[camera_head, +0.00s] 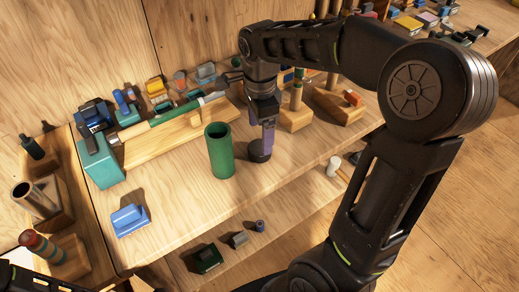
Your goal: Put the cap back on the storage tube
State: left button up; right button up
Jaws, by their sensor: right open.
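The green storage tube (221,158) stands upright on the wooden bench, its open top facing up with no cap on it. A dark round piece (260,153), which looks like the cap, lies on the bench just right of the tube. My right gripper (265,142) points down directly over this piece, its purple-tinted fingers close to it. It is open, and I cannot tell whether the fingers touch the piece. My left gripper does not show.
A wooden rack (176,137) with a green-handled rod lies behind the tube. A teal box (98,161) and a blue lure-like item (129,219) are to the left. Wooden holders stand behind right. The bench front is mostly clear; a lower shelf holds small items.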

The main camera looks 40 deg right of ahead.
aim_at(260, 147)
jog(key=shift+a+f+p, duration=0.1)
jog(key=shift+f+p, duration=0.2)
jog(key=shift+f, duration=2.3)
jog(key=shift+c, duration=0.4)
jog(key=c, duration=1.3)
